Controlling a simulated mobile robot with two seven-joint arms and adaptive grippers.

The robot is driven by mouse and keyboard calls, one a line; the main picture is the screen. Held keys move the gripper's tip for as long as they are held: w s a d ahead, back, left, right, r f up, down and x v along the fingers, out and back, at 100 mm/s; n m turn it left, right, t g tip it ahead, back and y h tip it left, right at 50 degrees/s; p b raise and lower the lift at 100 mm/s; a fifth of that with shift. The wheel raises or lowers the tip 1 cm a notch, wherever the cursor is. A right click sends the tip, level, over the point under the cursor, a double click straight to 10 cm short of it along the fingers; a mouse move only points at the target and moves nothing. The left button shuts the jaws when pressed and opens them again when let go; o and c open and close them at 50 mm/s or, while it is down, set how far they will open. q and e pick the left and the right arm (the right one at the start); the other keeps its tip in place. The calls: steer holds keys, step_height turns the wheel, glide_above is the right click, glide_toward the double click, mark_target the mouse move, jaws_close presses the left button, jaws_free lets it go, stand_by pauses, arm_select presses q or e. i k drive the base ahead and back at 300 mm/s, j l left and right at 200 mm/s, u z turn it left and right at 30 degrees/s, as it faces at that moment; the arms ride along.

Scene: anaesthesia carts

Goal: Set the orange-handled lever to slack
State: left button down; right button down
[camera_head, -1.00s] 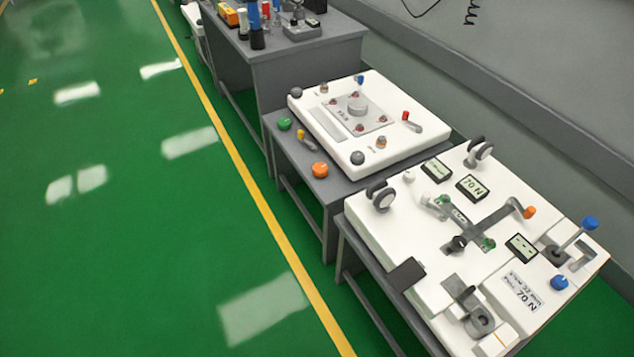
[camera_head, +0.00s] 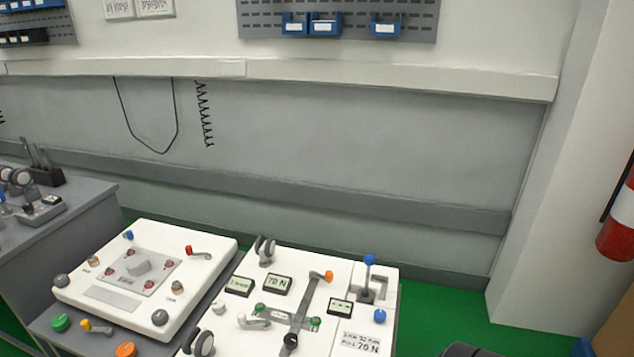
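The orange-handled lever (camera_head: 328,276) stands on the white panel (camera_head: 257,330) at the lower middle of the head view. Its grey arm runs left from the orange knob, near the top of a dark cross-shaped plate (camera_head: 303,301). Any marking for slack is too small to read. Neither of my grippers can be made out in the view.
A blue-knobbed lever (camera_head: 370,260) stands right of the orange one. A grey wall rail (camera_head: 400,207) runs behind.

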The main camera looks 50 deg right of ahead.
mark_target(328, 277)
steer(key=z, duration=1.65)
steer(key=i+l+u, duration=0.1)
steer(key=l+u, duration=0.15)
steer(key=l, duration=0.75)
steer(key=l+u, duration=0.25)
steer(key=l, duration=0.8)
steer(key=i+l+u, duration=0.1)
steer(key=i+l, duration=0.15)
steer(key=i+l+u, duration=0.1)
steer(key=l, duration=0.25)
steer(key=i+l+u, duration=0.1)
steer(key=i+l, duration=0.2)
steer(key=i+l+u, duration=0.1)
steer(key=l, duration=0.3)
steer(key=i+l+u, duration=0.1)
steer(key=i+l, duration=0.2)
steer(key=i+l+u, duration=0.1)
steer(key=l, duration=0.35)
steer(key=i+l+u, duration=0.1)
steer(key=i+l, duration=0.15)
steer(key=l, duration=0.15)
